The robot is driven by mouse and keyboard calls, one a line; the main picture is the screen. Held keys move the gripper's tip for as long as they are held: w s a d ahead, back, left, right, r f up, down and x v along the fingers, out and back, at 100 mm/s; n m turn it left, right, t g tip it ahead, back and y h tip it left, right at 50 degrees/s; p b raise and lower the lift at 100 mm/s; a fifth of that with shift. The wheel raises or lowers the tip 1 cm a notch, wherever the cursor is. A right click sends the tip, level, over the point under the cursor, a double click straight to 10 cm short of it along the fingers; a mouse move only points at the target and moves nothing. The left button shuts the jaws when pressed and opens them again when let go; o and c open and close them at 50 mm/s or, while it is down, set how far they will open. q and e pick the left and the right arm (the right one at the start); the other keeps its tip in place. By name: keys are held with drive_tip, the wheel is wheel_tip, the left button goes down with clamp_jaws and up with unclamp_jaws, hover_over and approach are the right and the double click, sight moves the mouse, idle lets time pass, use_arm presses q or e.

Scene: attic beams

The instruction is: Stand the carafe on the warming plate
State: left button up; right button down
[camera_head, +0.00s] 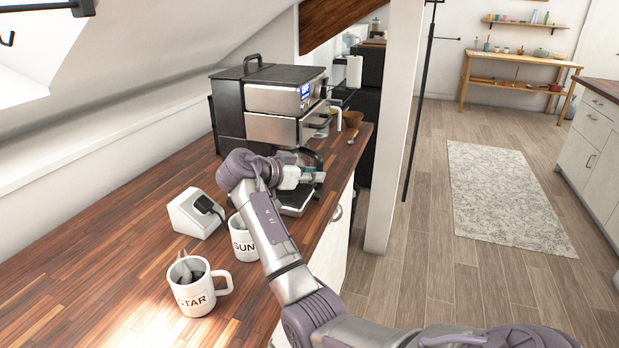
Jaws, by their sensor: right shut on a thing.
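The coffee maker (262,100) stands on the wooden counter, a dark and steel machine with a small lit display. Its warming plate (296,209) shows as a flat steel-edged base low at the front. The carafe (311,157), dark and glassy, is under the brew head, mostly hidden behind my right gripper. My right gripper (314,178) is shut on the carafe in front of the machine. The carafe's bottom is hidden, so I cannot tell whether it touches the plate. My left gripper is not in view.
A white STAR mug (197,300) with a spoon and a SUN mug (242,243) stand left of my forearm. A white socket box (190,215) with a black plug is behind them. A white post (394,130) rises right of the counter.

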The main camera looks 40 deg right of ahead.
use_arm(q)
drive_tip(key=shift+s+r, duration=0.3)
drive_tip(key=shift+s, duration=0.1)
use_arm(e)
drive_tip(key=shift+w+a+f, duration=0.15)
drive_tip(key=shift+w+f, duration=0.15)
drive_tip(key=shift+f, duration=0.35)
drive_tip(key=c, duration=1.1)
unclamp_jaws()
drive_tip(key=shift+a, duration=0.15)
use_arm(q)
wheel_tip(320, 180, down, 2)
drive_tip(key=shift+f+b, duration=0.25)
drive_tip(key=shift+b, duration=0.75)
use_arm(e)
drive_tip(key=v, duration=1.2)
